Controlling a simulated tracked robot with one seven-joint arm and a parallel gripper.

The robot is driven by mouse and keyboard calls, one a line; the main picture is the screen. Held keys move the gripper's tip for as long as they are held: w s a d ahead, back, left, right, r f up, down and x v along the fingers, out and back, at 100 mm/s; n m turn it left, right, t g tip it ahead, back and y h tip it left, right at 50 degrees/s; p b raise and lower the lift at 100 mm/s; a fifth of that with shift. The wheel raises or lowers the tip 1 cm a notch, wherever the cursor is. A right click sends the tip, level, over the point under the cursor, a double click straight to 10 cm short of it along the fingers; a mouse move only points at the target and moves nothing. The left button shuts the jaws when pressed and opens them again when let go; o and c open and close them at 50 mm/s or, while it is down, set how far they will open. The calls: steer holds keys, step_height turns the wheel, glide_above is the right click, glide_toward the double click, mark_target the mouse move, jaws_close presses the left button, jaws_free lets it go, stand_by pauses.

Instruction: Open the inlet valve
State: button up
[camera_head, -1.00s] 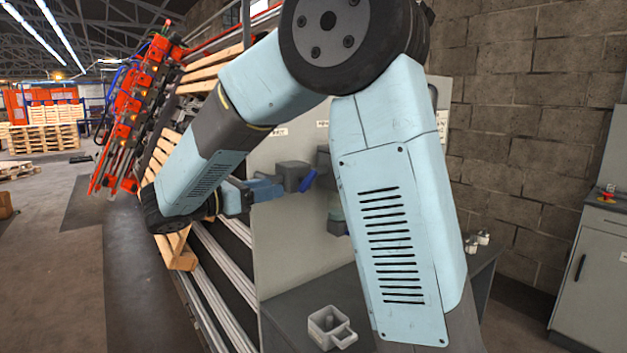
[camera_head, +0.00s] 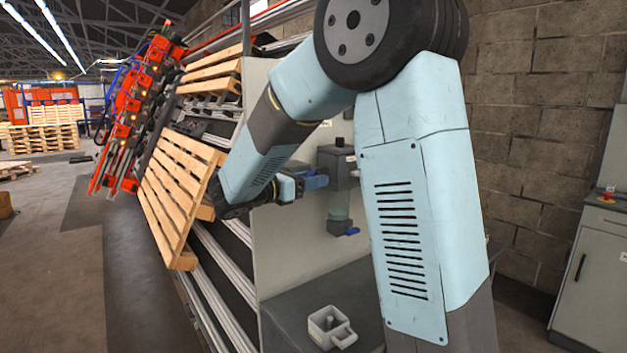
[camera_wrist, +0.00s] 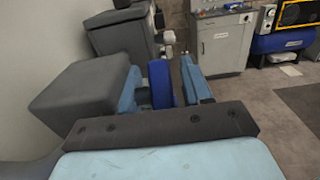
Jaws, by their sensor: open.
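A dark blue lever (camera_wrist: 160,83) stands upright between the fingers of my gripper (camera_wrist: 162,88) in the wrist view. The fingers are open, one on each side of it; I cannot tell whether either touches it. A dark grey block (camera_wrist: 75,90), likely the valve body, sits left of the lever. In the head view my gripper (camera_head: 314,182) is at the grey panel, in front of the dark grey filter unit (camera_head: 338,160). My arm and gripper hide most of the valve there, and the lever cannot be told apart from the fingers.
A clear bowl (camera_head: 338,205) hangs below the filter unit, with a second blue handle (camera_head: 350,231) at its bottom. A light grey cup-like part (camera_head: 330,328) sits on the dark bench (camera_head: 290,310). A wooden pallet (camera_head: 170,200) leans left of my arm. A grey cabinet (camera_wrist: 222,45) stands beyond.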

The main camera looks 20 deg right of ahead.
steer(key=shift+w+d, duration=0.1)
steer(key=shift+d, duration=0.3)
jaws_close()
stand_by(0.4)
steer(key=shift+a+f+g+y, duration=0.15)
steer(key=shift+g+y, duration=0.3)
steer(key=shift+y, duration=0.95)
steer(key=shift+d+f+g+y, duration=0.1)
steer(key=shift+f+g+y, duration=0.3)
steer(key=shift+y, duration=1)
steer(key=shift+a+f+g+y, duration=0.1)
steer(key=shift+g+y, duration=0.45)
steer(key=shift+y, duration=0.85)
